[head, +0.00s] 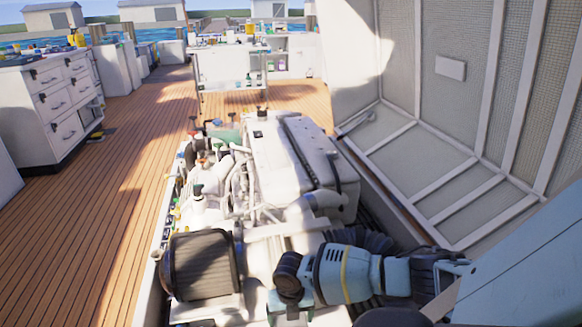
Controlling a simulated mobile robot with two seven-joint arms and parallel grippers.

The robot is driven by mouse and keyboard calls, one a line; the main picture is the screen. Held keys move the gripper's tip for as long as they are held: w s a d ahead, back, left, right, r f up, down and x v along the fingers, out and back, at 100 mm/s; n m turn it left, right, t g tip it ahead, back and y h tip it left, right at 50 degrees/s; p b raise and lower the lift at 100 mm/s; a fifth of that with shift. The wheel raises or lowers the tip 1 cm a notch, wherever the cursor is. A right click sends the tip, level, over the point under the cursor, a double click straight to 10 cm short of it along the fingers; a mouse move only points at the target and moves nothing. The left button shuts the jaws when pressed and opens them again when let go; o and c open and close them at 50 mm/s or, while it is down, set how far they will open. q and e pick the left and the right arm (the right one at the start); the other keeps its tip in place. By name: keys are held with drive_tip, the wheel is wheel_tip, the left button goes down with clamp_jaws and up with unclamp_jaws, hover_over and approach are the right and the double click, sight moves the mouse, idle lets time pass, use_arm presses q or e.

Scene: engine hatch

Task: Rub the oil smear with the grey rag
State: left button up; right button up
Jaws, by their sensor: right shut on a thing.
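My right gripper (289,305) reaches in from the right, low over the front of the white engine (285,150). It points down at the bottom edge of the picture, right of the dark ribbed cylinder (203,265). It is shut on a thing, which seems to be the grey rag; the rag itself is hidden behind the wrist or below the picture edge. I cannot make out the oil smear. My left gripper is not in view.
The raised hatch lid (470,110) stands open along the right side. Hoses and caps crowd the engine's left side. A white drawer cabinet (50,115) and a workbench (238,68) stand farther back. The wooden deck (90,220) at left is mostly clear.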

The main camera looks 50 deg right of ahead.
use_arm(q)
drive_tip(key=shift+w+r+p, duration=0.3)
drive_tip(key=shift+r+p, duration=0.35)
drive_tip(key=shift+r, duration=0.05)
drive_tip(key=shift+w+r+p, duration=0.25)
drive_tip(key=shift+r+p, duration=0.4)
use_arm(e)
drive_tip(key=shift+r, duration=1.5)
